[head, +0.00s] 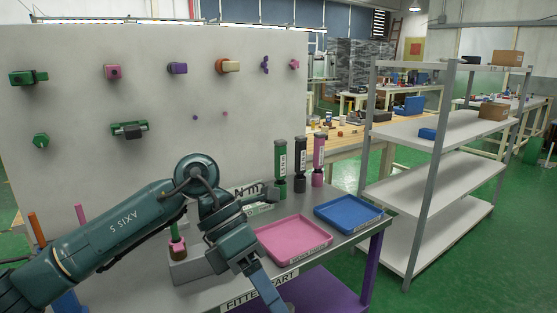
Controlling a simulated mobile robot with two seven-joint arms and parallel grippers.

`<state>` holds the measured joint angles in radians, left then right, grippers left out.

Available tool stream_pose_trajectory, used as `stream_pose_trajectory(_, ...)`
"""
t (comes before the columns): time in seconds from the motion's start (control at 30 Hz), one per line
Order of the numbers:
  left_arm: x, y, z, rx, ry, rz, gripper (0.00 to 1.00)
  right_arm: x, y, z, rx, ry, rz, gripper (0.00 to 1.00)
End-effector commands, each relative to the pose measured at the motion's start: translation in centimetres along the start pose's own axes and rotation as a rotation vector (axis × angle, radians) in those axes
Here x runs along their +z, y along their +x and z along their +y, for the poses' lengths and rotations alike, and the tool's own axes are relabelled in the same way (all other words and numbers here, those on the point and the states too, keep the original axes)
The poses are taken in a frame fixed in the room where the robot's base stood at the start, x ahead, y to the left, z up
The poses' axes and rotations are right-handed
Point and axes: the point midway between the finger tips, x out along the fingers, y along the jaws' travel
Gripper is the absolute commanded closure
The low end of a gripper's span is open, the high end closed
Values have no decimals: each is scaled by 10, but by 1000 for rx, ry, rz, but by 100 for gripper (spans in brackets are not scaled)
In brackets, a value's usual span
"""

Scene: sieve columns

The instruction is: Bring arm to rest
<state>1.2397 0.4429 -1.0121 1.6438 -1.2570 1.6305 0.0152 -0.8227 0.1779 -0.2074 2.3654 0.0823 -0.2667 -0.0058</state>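My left arm (120,232) comes in from the lower left and bends at an elbow above the cart. My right arm and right gripper are not in view.
A grey block (187,267) stands under my arm. A pegboard (70,80) rises behind; shelving (455,180) is right.

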Motion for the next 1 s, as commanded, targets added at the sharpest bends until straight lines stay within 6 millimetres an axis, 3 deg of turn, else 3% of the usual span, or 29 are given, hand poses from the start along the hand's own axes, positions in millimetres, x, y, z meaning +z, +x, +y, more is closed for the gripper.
stream_pose_trajectory(0.03, 3, 21, -14, -114, 0, -61, 45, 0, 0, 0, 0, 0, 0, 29)
stream_pose_trajectory(0.1, 11, 41, -38, -283, -13, -171, 45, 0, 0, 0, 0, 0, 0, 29)
stream_pose_trajectory(0.2, 22, 54, -72, -532, -67, -350, 45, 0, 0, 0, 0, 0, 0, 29)
stream_pose_trajectory(0.3, 30, 51, -94, -767, -165, -534, 45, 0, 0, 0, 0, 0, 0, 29)
stream_pose_trajectory(0.43, 34, 32, -103, -1049, -351, -775, 45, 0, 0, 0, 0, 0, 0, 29)
stream_pose_trajectory(0.57, 24, 12, -86, -1294, -597, -1007, 45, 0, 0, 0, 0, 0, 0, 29)
stream_pose_trajectory(0.73, -12, 1, -36, -1548, -1004, -1287, 45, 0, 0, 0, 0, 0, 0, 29)
stream_pose_trajectory(0.9, -75, 23, 17, -1710, -1479, -1507, 45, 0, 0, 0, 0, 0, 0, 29)
stream_pose_trajectory(1.0, -110, 44, 34, -1752, -1722, -1585, 45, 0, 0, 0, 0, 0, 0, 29)
